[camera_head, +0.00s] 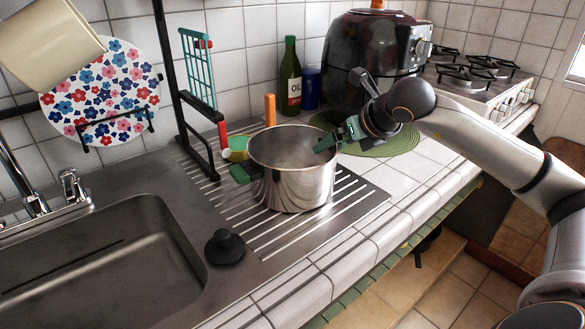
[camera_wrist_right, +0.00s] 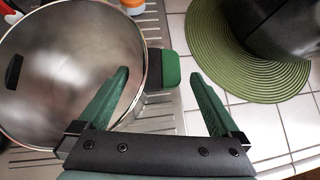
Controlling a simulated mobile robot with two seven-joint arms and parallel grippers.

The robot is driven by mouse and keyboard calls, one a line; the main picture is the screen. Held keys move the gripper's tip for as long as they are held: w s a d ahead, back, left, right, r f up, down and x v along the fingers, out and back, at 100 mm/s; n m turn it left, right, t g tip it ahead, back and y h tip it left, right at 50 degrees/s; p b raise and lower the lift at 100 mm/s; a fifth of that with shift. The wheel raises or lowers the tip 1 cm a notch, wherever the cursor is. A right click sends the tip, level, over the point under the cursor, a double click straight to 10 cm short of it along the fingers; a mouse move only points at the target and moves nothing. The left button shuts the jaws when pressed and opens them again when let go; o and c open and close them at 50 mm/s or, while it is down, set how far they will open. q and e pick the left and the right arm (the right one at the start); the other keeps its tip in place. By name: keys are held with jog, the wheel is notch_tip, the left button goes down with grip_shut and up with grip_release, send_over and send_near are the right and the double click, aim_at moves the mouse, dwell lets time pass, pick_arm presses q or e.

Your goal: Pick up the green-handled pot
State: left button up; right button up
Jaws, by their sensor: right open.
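The steel pot (camera_head: 290,182) stands upright and open on the ribbed drainboard beside the sink. It also fills the left of the right wrist view (camera_wrist_right: 65,70). A green handle (camera_head: 262,190) shows on its left side in the head view. Another green handle (camera_wrist_right: 171,68) sticks out from its rim in the wrist view. My right gripper (camera_head: 336,140) is at the pot's right rim, open and empty. In the wrist view its two green fingers (camera_wrist_right: 160,76) are spread, with the handle showing between and beyond the tips. Contact cannot be told. My left gripper is not in view.
An oil bottle (camera_head: 290,80) stands at the wall. A black stopper (camera_head: 225,247) lies near the sink (camera_head: 110,255). White tiles in front of the mat are clear.

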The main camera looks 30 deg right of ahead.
jog(key=shift+x, duration=0.95)
jog(key=shift+r, duration=0.1)
grip_shut()
jog(key=shift+r, duration=0.1)
